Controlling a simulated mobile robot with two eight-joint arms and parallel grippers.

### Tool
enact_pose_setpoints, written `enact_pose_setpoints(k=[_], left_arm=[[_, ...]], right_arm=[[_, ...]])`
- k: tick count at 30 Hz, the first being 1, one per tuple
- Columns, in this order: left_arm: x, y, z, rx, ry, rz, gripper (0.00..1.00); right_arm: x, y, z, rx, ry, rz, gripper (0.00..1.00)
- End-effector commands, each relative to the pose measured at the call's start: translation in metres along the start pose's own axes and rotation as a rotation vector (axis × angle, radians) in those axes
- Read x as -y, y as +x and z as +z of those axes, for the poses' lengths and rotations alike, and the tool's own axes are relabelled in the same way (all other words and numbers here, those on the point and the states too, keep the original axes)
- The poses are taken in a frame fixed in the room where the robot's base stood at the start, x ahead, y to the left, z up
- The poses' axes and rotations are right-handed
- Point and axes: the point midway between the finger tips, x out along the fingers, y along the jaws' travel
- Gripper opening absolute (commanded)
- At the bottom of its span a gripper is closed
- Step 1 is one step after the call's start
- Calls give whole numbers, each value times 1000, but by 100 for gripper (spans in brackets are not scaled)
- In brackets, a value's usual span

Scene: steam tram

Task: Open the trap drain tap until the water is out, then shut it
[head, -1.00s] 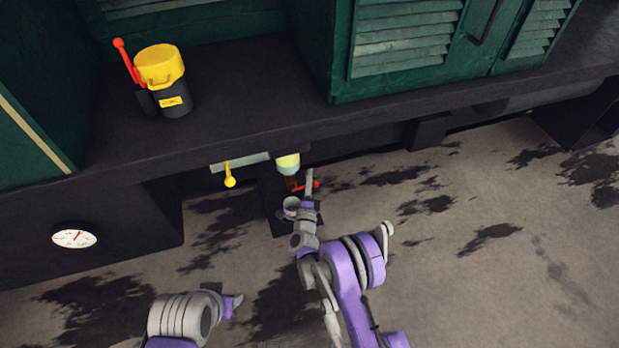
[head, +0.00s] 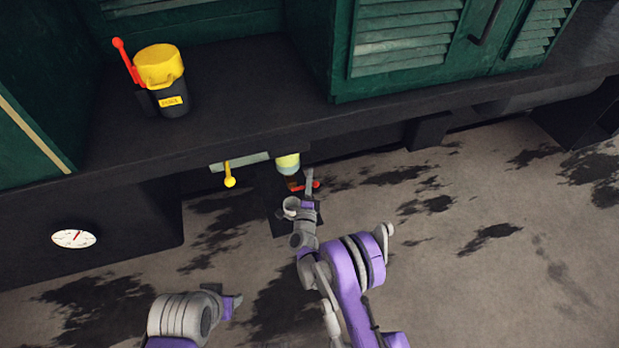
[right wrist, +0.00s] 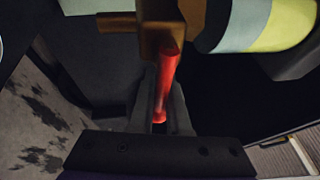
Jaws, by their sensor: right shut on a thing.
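The trap drain tap has a red lever (head: 306,187) under the edge of the dark running board, below a pale trap glass (head: 288,164) with a yellow-green band. In the right wrist view the red lever (right wrist: 168,80) joins a brass tap body (right wrist: 160,32). My right gripper (head: 309,184) is at the lever; in the right wrist view the gripper (right wrist: 160,112) has a finger on each side of it and is shut on it. The trap's inside is hard to make out. My left gripper (head: 232,304) is at the lower left, away from the tap; its jaws are unclear.
A yellow-lidded black sand pot (head: 172,98) with a red lever stands on the dark running board (head: 250,100). A yellow-knobbed handle (head: 229,178) hangs left of the trap. A round white gauge (head: 74,239) is at left. The ground has dark wet-looking patches.

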Motion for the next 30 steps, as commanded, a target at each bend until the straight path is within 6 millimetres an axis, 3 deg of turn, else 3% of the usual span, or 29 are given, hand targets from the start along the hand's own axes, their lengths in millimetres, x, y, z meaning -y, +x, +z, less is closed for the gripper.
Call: enact_pose_setpoints(k=[18, 30], left_arm=[[0, 36, 11, 12, 0, 0, 50], [0, 46, 13, 15, 0, 0, 50]], right_arm=[[-24, -5, 2, -72, 341, 143, 0], [-32, -8, 4, -105, 492, 204, 0]])
